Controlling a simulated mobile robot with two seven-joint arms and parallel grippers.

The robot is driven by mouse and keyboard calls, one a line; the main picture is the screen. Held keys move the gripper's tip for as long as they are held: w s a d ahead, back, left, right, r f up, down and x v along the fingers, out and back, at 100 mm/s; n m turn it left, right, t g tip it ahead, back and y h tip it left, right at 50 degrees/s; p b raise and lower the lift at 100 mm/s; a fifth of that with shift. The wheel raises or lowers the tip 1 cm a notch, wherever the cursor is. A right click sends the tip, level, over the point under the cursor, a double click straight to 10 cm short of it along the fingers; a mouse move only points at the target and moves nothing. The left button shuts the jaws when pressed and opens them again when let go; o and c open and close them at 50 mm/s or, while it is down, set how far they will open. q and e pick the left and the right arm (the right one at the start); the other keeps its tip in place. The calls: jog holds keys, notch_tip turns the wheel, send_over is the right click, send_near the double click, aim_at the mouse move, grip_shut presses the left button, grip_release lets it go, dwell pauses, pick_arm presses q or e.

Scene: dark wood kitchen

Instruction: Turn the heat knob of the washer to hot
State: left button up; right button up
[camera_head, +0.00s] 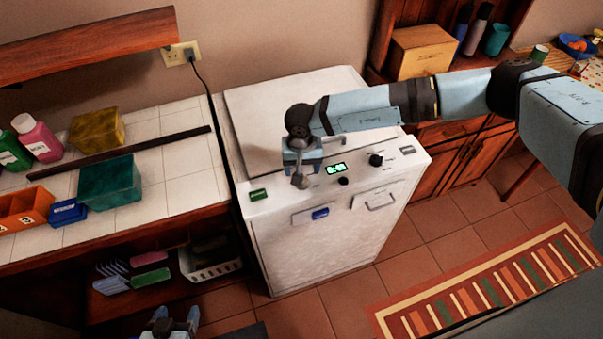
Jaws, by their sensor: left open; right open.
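The white washer (330,240) stands in the middle, with its control panel along the top front edge. The panel carries a large black knob (376,159), a small black knob (343,181) and a lit green display (336,168). I cannot tell from markings which knob sets the heat. My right gripper (300,179) is open over the panel, left of the display. It hides the panel beneath it, and whether it touches anything there is unclear. My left gripper (175,318) is open and empty at the bottom left, low in front of the shelf and away from the washer.
A tiled counter (150,205) with bottles and boxes adjoins the washer on the left. Below it, a shelf holds a white basket (210,263). Wooden cabinets (440,155) stand on the right. A striped rug (490,290) lies on the open floor in front.

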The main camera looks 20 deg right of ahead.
jog(key=shift+f+p, duration=0.35)
jog(key=shift+f, duration=2)
jog(key=c, duration=0.9)
